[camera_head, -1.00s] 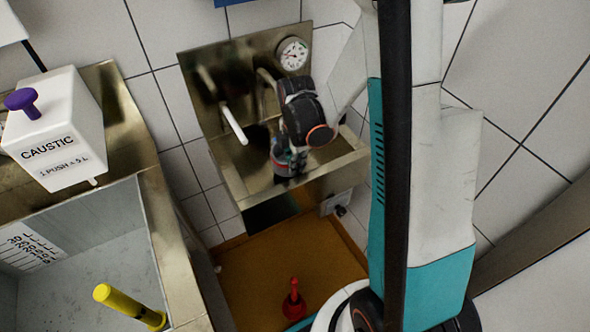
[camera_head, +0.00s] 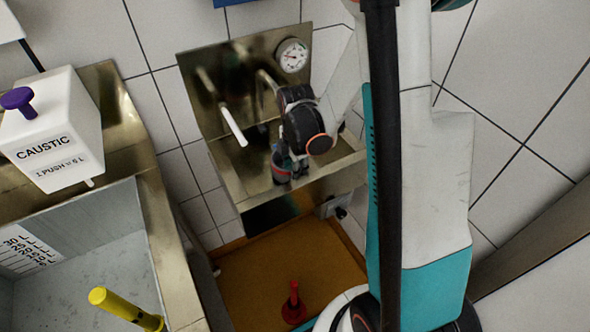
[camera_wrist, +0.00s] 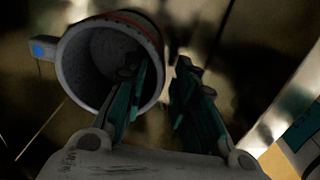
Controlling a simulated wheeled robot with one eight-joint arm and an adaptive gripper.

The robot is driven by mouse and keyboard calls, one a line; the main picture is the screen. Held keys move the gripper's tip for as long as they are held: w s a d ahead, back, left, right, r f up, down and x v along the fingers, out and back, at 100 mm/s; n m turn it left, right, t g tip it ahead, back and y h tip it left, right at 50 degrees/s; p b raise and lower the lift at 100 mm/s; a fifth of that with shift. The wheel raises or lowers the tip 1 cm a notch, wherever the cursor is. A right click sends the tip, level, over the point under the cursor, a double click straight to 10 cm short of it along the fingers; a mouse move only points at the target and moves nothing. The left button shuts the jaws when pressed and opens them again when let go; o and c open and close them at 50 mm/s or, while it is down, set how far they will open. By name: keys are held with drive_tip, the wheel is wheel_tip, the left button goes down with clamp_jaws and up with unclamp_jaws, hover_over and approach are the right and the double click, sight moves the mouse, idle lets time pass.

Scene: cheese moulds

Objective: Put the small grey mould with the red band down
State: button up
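The small grey mould with the red band (camera_head: 281,172) is in the steel basin on the wall, under my gripper (camera_head: 291,156). The fingers stand apart, with a gap seen between the outer finger and the wall. The mould's underside is hidden, so its contact with the basin floor cannot be told.
The steel basin (camera_head: 225,178) has a backboard with a dial gauge (camera_head: 292,55) and a white-handled lever (camera_head: 232,125) close left of my gripper. A caustic dispenser (camera_head: 50,128), a grey sink (camera_head: 100,265) with a yellow-handled thing (camera_head: 125,308), and a red object (camera_head: 293,303) stand nearby.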

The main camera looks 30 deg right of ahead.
wheel_tip(320, 180, up, 12)
drive_tip(key=p, duration=0.5)
drive_tip(key=s+a+r+m+t, duration=0.3)
drive_tip(key=s+r+m, duration=0.3)
drive_tip(key=r+m, duration=0.2)
drive_tip(key=s+a+r+m+t, duration=0.4)
drive_tip(key=s+a+r+m, duration=0.2)
drive_tip(key=m, duration=0.4)
drive_tip(key=shift+v, duration=1.25)
idle(0.4)
